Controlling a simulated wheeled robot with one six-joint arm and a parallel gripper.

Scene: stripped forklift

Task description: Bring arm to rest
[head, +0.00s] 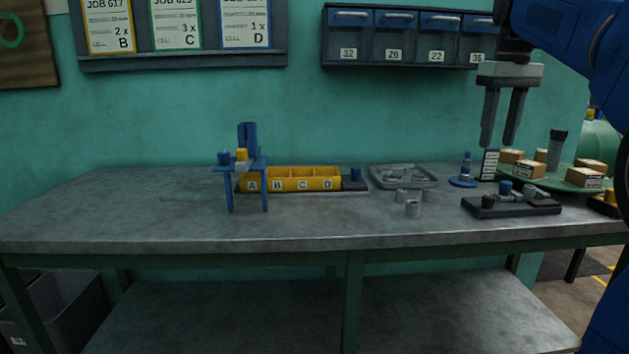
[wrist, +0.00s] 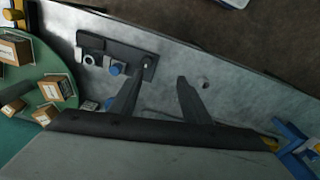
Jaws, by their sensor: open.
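My gripper (head: 502,118) hangs from my blue arm at the right of the head view, fingers pointing down. It is open and holds nothing. It is well above the grey workbench (head: 110,220) and touches nothing there. In the wrist view my gripper's two fingers (wrist: 160,88) are apart, with bare benchtop between and beyond them. A dark block with fittings (head: 512,204) lies on the bench below and right of my gripper; it also shows in the wrist view (wrist: 130,53).
A yellow bin marked A to D (head: 290,184) stands behind a blue stand (head: 240,170). A grey tray (head: 402,182), small grey cylinders (head: 412,208) and a green round table with boxes (head: 560,180) are to the right. Wall drawers (head: 405,40) hang left of my gripper. The bench's left is clear.

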